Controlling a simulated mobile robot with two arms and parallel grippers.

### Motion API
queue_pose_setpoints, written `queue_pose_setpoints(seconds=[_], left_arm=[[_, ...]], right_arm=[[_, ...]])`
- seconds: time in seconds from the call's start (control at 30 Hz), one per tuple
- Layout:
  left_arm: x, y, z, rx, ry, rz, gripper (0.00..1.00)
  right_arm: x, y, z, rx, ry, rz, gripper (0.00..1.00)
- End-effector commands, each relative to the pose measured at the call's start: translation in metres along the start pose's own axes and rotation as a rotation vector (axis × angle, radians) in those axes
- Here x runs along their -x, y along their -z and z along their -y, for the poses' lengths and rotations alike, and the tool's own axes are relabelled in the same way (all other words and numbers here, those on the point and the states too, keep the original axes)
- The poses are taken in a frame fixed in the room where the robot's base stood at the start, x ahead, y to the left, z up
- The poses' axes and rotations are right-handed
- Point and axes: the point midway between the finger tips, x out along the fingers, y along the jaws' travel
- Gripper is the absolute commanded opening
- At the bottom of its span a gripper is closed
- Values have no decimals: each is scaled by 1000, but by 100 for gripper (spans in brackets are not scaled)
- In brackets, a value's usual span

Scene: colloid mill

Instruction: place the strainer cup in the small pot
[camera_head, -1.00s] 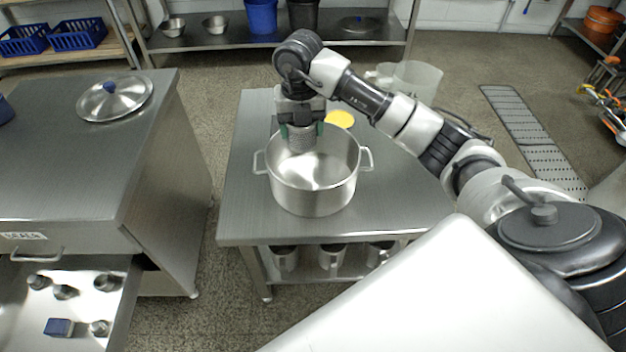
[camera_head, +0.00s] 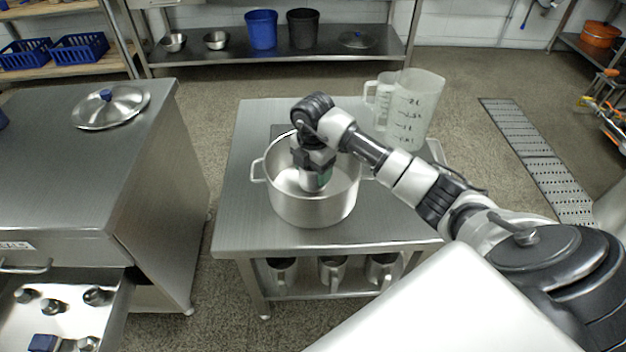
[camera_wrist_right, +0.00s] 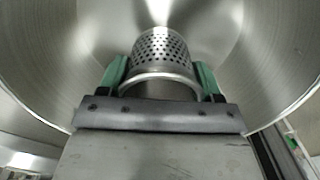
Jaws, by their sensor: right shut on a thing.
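The small pot (camera_head: 312,208) is a steel pot with two side handles on the middle table. My right gripper (camera_head: 316,182) reaches down inside the pot's rim. In the right wrist view the right gripper (camera_wrist_right: 160,80) has its green fingers on both sides of the strainer cup (camera_wrist_right: 162,55), a perforated steel cylinder, and is shut on it. The pot's inner wall (camera_wrist_right: 265,50) surrounds the cup in that view. Whether the cup touches the pot's floor cannot be told. In the head view the arm and gripper mostly hide the cup. My left gripper is not in view.
Two clear measuring jugs (camera_head: 415,108) stand behind the pot at the right of the steel table (camera_head: 240,220). Several steel mugs (camera_head: 332,270) are on its lower shelf. A cabinet with a lid (camera_head: 110,108) and an open drawer (camera_head: 60,315) is at the left.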

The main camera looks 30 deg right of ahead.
Motion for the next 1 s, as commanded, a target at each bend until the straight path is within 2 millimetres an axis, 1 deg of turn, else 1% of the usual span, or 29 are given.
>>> queue_pose_setpoints(seconds=[0.1,0.2,0.6,0.63,0.77,1.0], left_arm=[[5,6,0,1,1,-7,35],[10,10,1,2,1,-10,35],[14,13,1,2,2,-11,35],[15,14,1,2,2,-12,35],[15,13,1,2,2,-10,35],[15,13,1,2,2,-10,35]], right_arm=[[-18,0,1,-1,3,-2,40],[-31,0,1,-1,2,-2,40],[-36,0,0,0,0,0,40],[-35,0,0,0,0,0,69],[-35,0,0,0,1,0,89],[-35,0,0,1,1,0,90]])
